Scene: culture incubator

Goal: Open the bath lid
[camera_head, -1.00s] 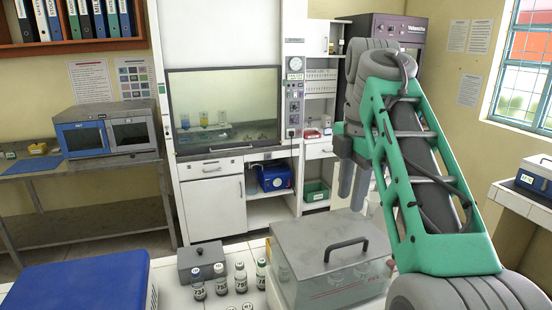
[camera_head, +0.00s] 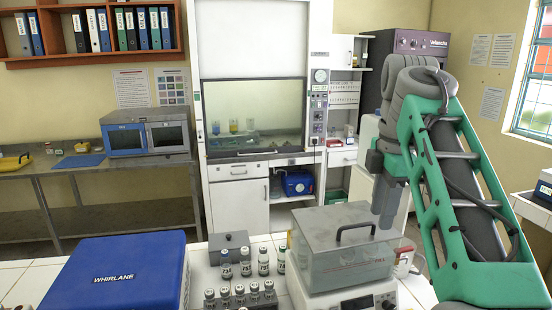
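The water bath (camera_head: 345,269) is a clear-walled tank on a white base with a small display, at the front right of centre. Its grey lid (camera_head: 318,236) lies flat on top, closed, with a black arched handle (camera_head: 355,228). My gripper (camera_head: 386,222) points down, with its fingertips by the right part of the lid in the picture, to the right of the handle. It is not on the handle. The fingers overlap in this view, so their gap is hidden. I cannot tell whether they touch the lid.
Several capped bottles (camera_head: 263,261) and a small grey box (camera_head: 229,247) stand left of the bath. A blue WHIRLANE case (camera_head: 122,275) is at the front left. A fume hood (camera_head: 255,110) stands behind. A tap-like fitting (camera_head: 404,256) is at the bath's right.

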